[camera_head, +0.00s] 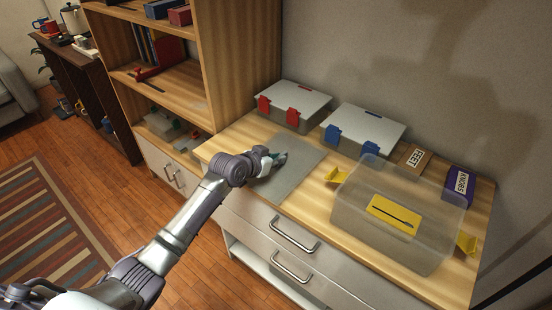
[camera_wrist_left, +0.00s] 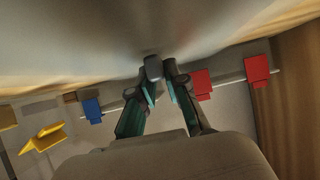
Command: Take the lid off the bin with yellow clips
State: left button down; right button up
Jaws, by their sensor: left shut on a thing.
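The translucent bin with yellow clips (camera_head: 345,205) stands at the right front of the cabinet top. Its yellow clips (camera_head: 466,243) stick outward at both ends, and its top looks uncovered. A flat grey lid (camera_head: 297,172) is left of the bin, at the cabinet top; I cannot tell whether it touches the wood. My left gripper (camera_head: 278,158) is over this lid. In the left wrist view my left gripper (camera_wrist_left: 160,82) is shut on the lid's small grey handle (camera_wrist_left: 153,67), with the lid's broad surface (camera_wrist_left: 80,35) beside it. My right gripper is not in view.
A bin with red clips (camera_head: 298,98) and one with blue clips (camera_head: 370,125) stand behind, both lidded. Labelled FEET (camera_head: 416,158) and KNOBS (camera_head: 460,184) boxes are at the right back. A wooden shelf (camera_head: 228,60) rises at the left.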

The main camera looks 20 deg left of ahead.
pick_arm(q)
jog(key=c, duration=1.1)
grip_release()
jog(key=shift+r, duration=0.1)
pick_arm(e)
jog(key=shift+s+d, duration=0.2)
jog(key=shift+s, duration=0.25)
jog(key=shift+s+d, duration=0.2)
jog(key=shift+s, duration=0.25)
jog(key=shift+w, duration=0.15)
pick_arm(q)
jog(key=shift+s, duration=0.1)
jog(key=shift+s+a+r, duration=0.15)
jog(key=shift+s+a, duration=0.05)
jog(key=shift+s, duration=0.1)
jog(key=v, duration=1.1)
jog(key=shift+s, duration=0.1)
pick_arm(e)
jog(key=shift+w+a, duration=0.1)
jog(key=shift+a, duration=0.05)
pick_arm(q)
jog(key=shift+d, duration=0.1)
